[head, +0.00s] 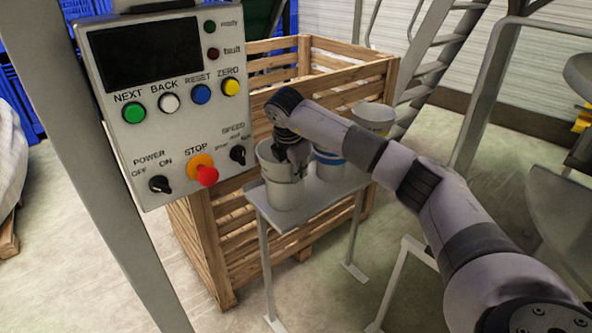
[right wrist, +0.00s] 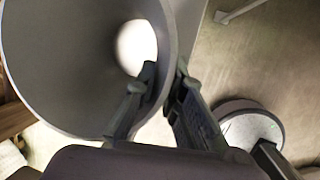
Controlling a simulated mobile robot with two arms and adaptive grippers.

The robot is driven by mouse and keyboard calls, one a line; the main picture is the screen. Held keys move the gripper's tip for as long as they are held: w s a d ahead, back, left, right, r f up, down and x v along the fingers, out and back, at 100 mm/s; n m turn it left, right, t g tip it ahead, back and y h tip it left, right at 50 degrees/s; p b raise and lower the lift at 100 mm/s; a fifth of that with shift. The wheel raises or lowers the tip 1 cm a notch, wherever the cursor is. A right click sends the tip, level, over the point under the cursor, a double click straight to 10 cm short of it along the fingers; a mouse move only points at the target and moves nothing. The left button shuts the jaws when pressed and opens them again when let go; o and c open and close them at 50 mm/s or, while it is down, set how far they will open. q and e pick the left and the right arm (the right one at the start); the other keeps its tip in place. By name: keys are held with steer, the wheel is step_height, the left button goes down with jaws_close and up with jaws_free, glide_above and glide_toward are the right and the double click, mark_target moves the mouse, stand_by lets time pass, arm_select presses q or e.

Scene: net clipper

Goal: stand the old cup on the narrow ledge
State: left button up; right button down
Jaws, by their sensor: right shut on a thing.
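A pale grey-white cup (head: 283,183) is at the near left end of the narrow ledge (head: 308,195), a small grey metal stand. My right gripper (head: 292,160) reaches down over the cup's rim. In the right wrist view the fingers (right wrist: 150,100) are shut on the wall of the cup (right wrist: 70,65), one inside and one outside. The cup looks upright; I cannot tell whether its base touches the ledge. A cup with a blue band (head: 330,160) stands beside it on the ledge, partly hidden by my arm. My left gripper is not in view.
A wooden slatted crate (head: 345,80) stands close behind the ledge. A control panel (head: 165,100) with buttons and knobs is at the left. Another pale container (head: 373,117) shows behind my right arm. Metal stairs (head: 435,50) rise at the back. Some floor in front is clear.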

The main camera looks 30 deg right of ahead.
steer(key=c, duration=1.7)
jaws_free()
steer(key=b+v, duration=0.1)
steer(key=v, duration=1.1)
